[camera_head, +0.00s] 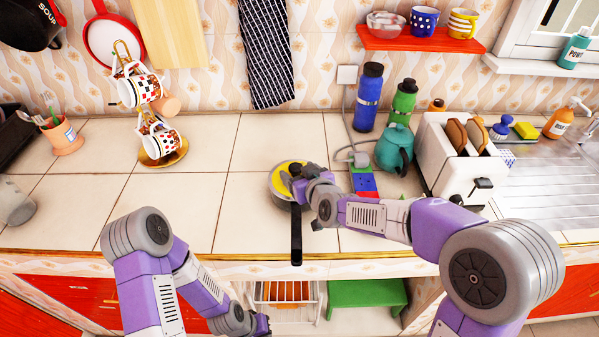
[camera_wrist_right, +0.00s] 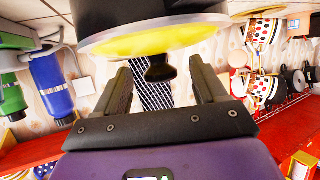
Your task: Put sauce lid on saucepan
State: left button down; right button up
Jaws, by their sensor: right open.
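The saucepan (camera_head: 274,193) stands on the tiled counter near its front edge, with its black handle (camera_head: 296,235) pointing toward me over that edge. The yellow sauce lid (camera_head: 279,177) lies on top of the saucepan and appears level. In the right wrist view, which is upside down, the lid (camera_wrist_right: 140,42) shows against the pan's metal rim (camera_wrist_right: 150,18). Its black knob (camera_wrist_right: 159,70) is between the fingertips. My right gripper (camera_head: 296,172) is open at the lid, with gaps beside the knob. My left gripper (camera_head: 262,325) hangs low before the counter; its jaws are unclear.
A teal teapot (camera_head: 395,150), blue bottle (camera_head: 368,98), green bottle (camera_head: 403,105) and white toaster (camera_head: 460,155) stand to the right. A mug rack (camera_head: 163,150) stands at left. The counter between rack and saucepan is clear. A red shelf (camera_head: 420,40) holds cups.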

jog(key=s+d+r+p, duration=0.2)
jog(key=s+r+p, duration=0.4)
jog(key=r, duration=0.3)
jog(key=shift+s+d+p, duration=0.15)
jog(key=shift+d+p, duration=0.25)
jog(key=shift+p, duration=0.3)
dwell(0.3)
